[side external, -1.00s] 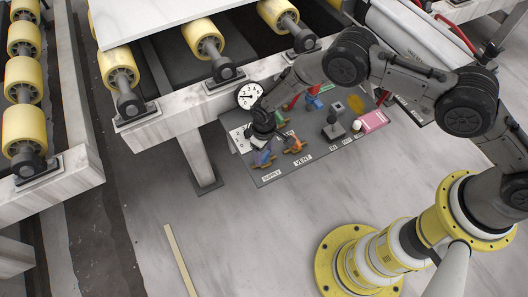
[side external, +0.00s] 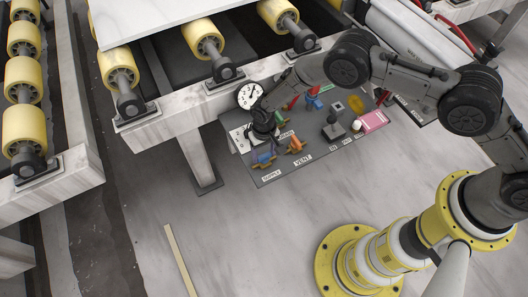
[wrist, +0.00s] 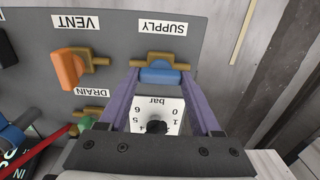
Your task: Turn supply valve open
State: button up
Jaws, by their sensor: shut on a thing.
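The supply valve has a brass body (wrist: 160,57) below the SUPPLY label (wrist: 163,28) in the wrist view. Its blue handle (wrist: 160,76) lies roughly parallel to that body. My gripper (wrist: 161,80) is shut on the blue handle, one purple finger at each end. In the side view the blue handle (side external: 262,159) shows beneath my gripper (side external: 262,147), near the panel's front left corner. A round white gauge (side external: 249,95) stands behind, its needle pointing to the upper right. Part of a white bar scale (wrist: 168,112) shows between the fingers.
The orange vent handle (wrist: 70,70) is close beside the gripper, set across its brass body. A drain valve (wrist: 92,112) is near one finger. A joystick box (side external: 333,130) and a pink object (side external: 374,120) stand further right on the dark panel (side external: 300,170).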

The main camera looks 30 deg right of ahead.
aim_at(264, 155)
jog(key=o, duration=1.4)
notch_tip(264, 155, up, 14)
jog(key=shift+f, duration=0.1)
